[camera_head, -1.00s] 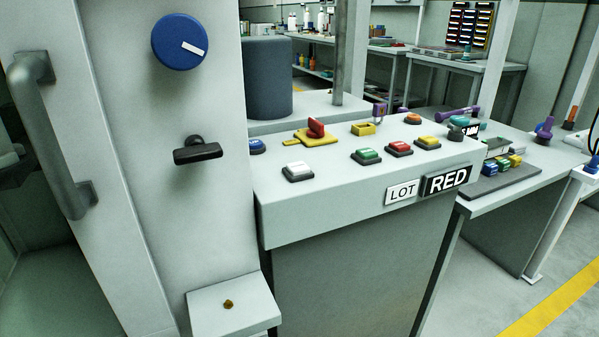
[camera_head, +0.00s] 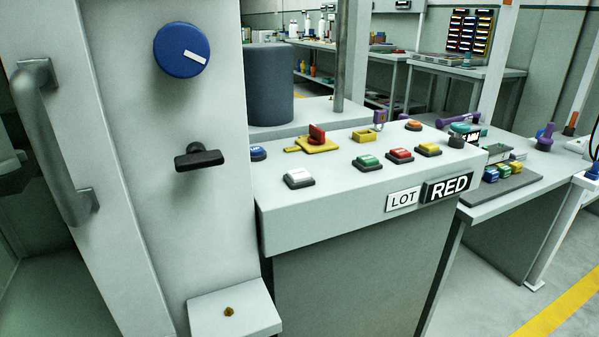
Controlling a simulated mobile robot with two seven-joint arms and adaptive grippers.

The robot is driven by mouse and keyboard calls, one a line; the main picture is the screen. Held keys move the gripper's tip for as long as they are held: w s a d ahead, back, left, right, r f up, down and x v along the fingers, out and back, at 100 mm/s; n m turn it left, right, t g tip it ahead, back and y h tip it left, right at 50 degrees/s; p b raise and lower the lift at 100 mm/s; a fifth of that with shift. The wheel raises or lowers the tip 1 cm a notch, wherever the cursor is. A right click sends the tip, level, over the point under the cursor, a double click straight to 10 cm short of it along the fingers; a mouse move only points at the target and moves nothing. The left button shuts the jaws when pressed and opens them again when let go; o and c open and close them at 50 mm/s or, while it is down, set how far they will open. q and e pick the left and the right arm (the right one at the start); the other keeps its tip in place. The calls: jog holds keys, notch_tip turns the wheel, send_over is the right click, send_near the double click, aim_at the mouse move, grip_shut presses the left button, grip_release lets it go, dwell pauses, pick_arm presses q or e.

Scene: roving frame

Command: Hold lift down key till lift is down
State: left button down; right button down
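A sloped console (camera_head: 330,219) stands in the middle. On it are a white button (camera_head: 299,178), a green button (camera_head: 368,162), a red button (camera_head: 400,155), a yellow button (camera_head: 428,149), a blue button (camera_head: 257,153) and an orange button (camera_head: 413,125). A red rotary switch (camera_head: 317,134) sits on a yellow plate. The button labels are too small to read, so I cannot tell which is the lift down key. Neither of my grippers is in view.
A cabinet at left has a grey handle (camera_head: 52,140), a blue knob (camera_head: 182,49) and a black T-handle (camera_head: 199,157). A small box (camera_head: 236,309) with a brass stud stands below. Floor is clear at lower right.

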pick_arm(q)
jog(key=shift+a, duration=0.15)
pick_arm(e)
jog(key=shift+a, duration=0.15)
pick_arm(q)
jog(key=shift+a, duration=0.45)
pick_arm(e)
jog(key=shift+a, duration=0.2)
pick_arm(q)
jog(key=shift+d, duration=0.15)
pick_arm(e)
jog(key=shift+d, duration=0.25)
